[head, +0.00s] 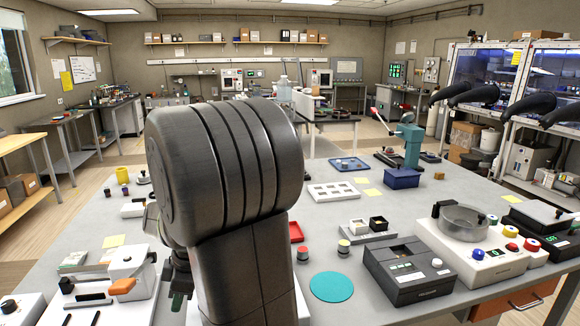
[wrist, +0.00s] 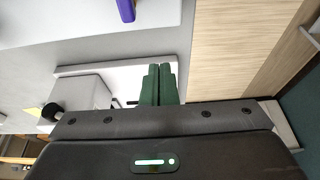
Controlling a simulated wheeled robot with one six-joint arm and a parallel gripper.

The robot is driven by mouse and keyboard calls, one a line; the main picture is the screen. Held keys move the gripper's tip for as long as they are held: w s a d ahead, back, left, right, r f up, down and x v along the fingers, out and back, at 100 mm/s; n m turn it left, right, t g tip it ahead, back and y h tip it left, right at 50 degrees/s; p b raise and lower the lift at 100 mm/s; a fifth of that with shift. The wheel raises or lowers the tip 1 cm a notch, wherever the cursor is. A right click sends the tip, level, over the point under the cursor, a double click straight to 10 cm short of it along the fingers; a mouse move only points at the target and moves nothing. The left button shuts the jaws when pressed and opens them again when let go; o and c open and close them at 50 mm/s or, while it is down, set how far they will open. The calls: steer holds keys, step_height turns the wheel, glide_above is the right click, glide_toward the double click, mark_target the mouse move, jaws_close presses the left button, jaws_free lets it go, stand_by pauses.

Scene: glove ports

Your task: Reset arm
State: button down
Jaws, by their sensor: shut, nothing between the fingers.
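My gripper (wrist: 160,70) shows in the wrist view with its two green fingers side by side and touching, nothing between them. The fingers extend over a white base plate (wrist: 85,70) and the edge of the grey bench. In the head view my large dark arm links stand upright in the middle and hide part of the bench. My wrist parts show only partly behind the arm's left side, so the fingertips are hard to make out there.
The grey bench (head: 325,208) carries a white device with an orange handle (head: 122,286), a teal disc (head: 331,286), a black-topped box (head: 408,268), a round metal chamber (head: 462,222) and a teal press (head: 410,145). Glove-port cabinets (head: 482,68) stand at right.

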steer(key=v, duration=0.5)
steer(key=shift+d+r, duration=0.25)
steer(key=shift+f, duration=0.1)
